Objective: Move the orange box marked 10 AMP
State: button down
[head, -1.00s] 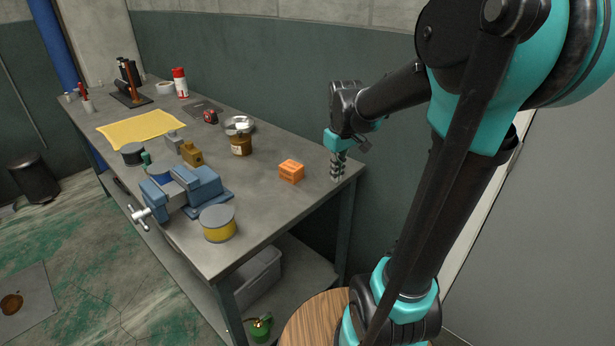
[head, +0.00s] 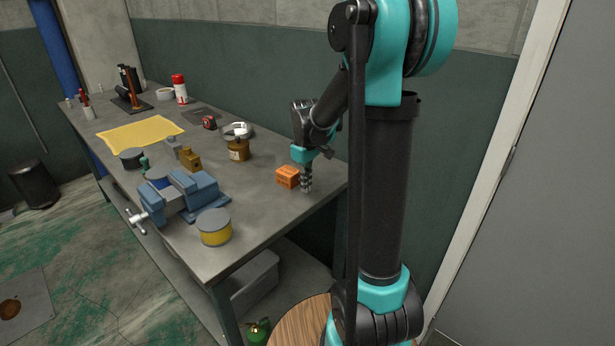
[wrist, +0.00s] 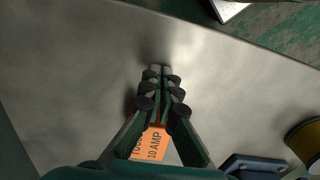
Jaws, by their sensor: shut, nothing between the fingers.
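The orange box (head: 286,176) sits on the grey workbench near its right end. In the wrist view the box (wrist: 156,146) shows the printed text "10 AMP", partly hidden by my fingers. My gripper (head: 306,188) points down just to the right of the box, low over the bench top. Its fingers are shut together with nothing between them, as the wrist view (wrist: 162,78) also shows. I cannot tell whether the fingers touch the box.
On the workbench (head: 262,207), a blue vise (head: 195,187) and a yellow-banded tin (head: 214,228) stand left of the box. A brown jar (head: 238,150) stands behind it. The bench's right edge is close to my gripper. Bare bench lies between box and tin.

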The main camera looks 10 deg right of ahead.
aim_at(270, 174)
jog(key=shift+w+a, duration=0.9)
jog(key=shift+w, duration=0.2)
jog(key=w+a, duration=0.6)
jog(key=w, duration=0.1)
jog(key=w+a, duration=0.2)
jog(key=w, duration=0.2)
jog(key=shift+a, duration=0.4)
